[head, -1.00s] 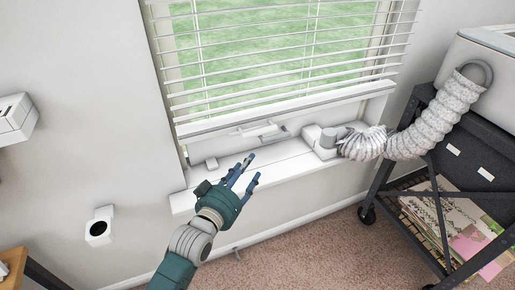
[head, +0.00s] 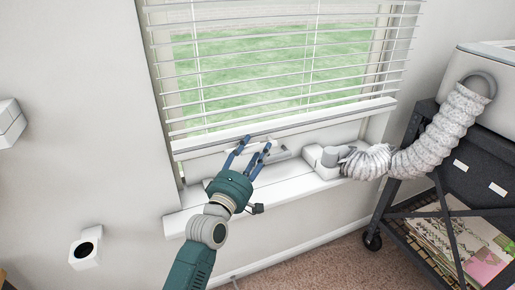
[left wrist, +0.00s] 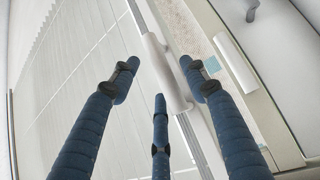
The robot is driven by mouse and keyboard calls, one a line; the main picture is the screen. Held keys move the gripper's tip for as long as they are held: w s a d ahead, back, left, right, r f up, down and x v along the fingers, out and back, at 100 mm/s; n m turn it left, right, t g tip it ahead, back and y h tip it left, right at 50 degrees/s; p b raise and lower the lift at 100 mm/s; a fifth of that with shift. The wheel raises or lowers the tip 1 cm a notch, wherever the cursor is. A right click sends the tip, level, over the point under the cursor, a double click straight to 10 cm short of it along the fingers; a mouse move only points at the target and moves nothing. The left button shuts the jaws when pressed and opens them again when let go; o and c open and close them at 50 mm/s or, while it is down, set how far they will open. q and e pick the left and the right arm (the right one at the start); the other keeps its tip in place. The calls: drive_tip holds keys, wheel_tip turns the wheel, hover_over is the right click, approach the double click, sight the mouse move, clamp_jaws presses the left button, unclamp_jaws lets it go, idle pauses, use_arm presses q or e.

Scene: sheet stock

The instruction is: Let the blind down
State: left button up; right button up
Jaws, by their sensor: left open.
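The white slatted blind (head: 260,60) hangs over the window, its slats spaced apart. Its bottom rail (head: 330,116) hangs a little above the sill, with a gap below. My left gripper (head: 248,150) is open, its blue fingers pointing up at the left half of the bottom rail. In the left wrist view the slats (left wrist: 75,75) fill the left side. The three fingers spread around a pale block (left wrist: 166,78) and look empty; I cannot tell if they touch it. My right gripper is out of view.
The white sill (head: 290,187) runs below the window. A vent fitting (head: 325,160) with a ribbed hose (head: 425,150) stands on its right part. A dark cart (head: 455,205) is at the right. A white wall fixture (head: 86,247) is at the lower left.

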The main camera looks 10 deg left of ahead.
use_arm(q)
drive_tip(key=shift+x, duration=1.1)
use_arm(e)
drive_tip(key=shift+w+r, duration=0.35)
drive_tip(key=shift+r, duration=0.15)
